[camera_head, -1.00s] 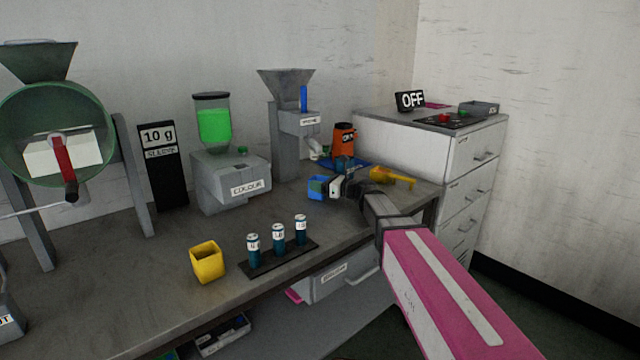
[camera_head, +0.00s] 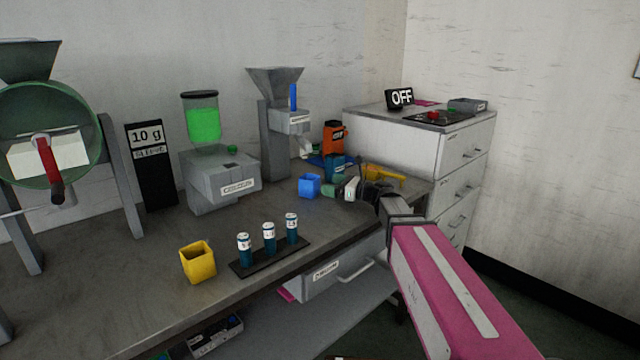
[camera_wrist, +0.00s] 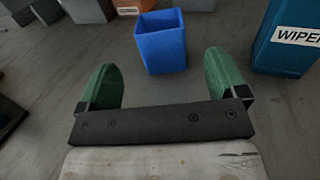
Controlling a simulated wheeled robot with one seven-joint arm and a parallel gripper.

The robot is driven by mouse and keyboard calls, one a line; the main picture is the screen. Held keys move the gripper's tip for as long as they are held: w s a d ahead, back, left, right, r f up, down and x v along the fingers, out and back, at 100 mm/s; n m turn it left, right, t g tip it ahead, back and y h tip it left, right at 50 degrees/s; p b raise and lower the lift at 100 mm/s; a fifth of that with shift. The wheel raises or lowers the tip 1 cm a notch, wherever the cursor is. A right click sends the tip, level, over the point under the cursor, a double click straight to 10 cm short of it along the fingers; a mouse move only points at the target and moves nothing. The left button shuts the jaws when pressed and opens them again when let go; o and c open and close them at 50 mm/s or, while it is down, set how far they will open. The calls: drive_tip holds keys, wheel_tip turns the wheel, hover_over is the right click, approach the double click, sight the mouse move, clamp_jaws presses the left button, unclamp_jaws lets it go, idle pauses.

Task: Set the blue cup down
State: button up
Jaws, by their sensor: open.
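The blue cup (camera_head: 309,185) stands upright on the grey bench top, left of my gripper in the head view. In the wrist view the blue cup (camera_wrist: 162,42) is just beyond the fingertips, with bare bench around it. My gripper (camera_head: 332,188) is open and empty. Its two green fingers (camera_wrist: 163,82) are wide apart and do not touch the cup.
A teal box marked "WIPER" (camera_wrist: 287,38) stands to the right in the wrist view. The orange container (camera_head: 334,137) and a yellow tool (camera_head: 384,174) are behind my gripper. A yellow cup (camera_head: 197,263) and a rack of vials (camera_head: 270,257) stand nearer the front.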

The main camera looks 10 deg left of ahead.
drive_tip(key=shift+v, duration=1.55)
